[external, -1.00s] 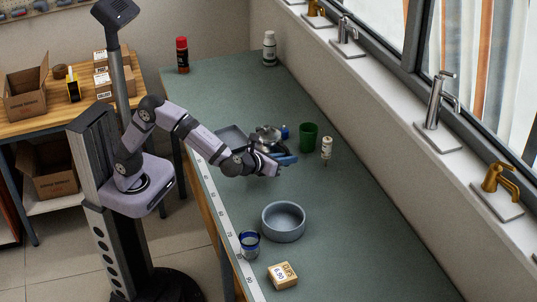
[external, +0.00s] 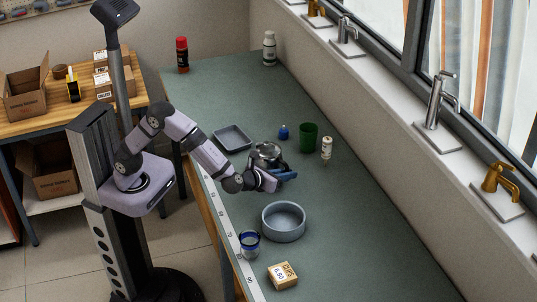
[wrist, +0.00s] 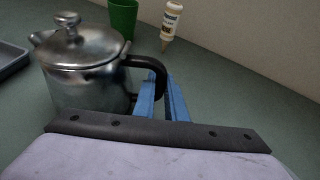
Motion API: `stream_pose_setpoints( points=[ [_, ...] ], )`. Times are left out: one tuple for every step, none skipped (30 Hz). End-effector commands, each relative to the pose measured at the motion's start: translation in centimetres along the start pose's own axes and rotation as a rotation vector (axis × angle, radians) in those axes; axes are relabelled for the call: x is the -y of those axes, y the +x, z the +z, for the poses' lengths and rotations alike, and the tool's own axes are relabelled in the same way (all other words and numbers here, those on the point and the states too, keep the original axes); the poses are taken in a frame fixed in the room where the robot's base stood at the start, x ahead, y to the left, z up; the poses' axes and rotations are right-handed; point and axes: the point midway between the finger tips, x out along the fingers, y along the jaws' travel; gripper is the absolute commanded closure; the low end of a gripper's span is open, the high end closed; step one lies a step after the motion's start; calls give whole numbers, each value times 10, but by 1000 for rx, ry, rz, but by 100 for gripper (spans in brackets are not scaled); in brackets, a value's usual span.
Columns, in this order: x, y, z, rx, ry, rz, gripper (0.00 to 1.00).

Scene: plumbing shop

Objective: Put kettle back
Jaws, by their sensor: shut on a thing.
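A silver metal kettle (external: 266,153) with a lid knob and a black handle is at the middle of the green bench. In the wrist view the kettle (wrist: 88,78) is upright, with its spout to the left and its handle to the right. My gripper (external: 287,176) has blue fingers; in the wrist view the fingers (wrist: 166,98) are shut around the lower part of the black handle. I cannot tell whether the kettle's base touches the bench or hangs slightly above it.
A grey tray (external: 232,138) lies left of the kettle. The right bench is clear.

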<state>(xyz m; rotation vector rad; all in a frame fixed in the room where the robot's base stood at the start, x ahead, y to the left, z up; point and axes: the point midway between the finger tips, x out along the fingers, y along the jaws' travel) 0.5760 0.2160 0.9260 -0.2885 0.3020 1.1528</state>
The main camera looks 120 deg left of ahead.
Motion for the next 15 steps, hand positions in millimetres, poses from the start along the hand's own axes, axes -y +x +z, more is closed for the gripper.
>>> stream_pose_setpoints(
  points=[
    [0,0,1,2,0,-1,100],
    [0,0,2,2,0,-1,100],
    [0,0,1,3,0,-1,100],
    [0,0,1,3,0,-1,100],
    [0,0,1,3,0,-1,100],
    [0,0,0,3,0,-1,100],
    [0,1,-1,3,0,-1,100],
    [0,1,-1,3,0,-1,100],
    [0,1,-2,3,0,-1,100],
    [0,1,-2,3,0,-1,100],
    [0,1,-2,1,0,0,82],
    [0,1,-2,1,0,0,72],
    [0,1,-2,1,0,0,70],
    [0,1,-2,1,0,0,70],
    [0,1,-2,1,0,0,70]
  ],
)
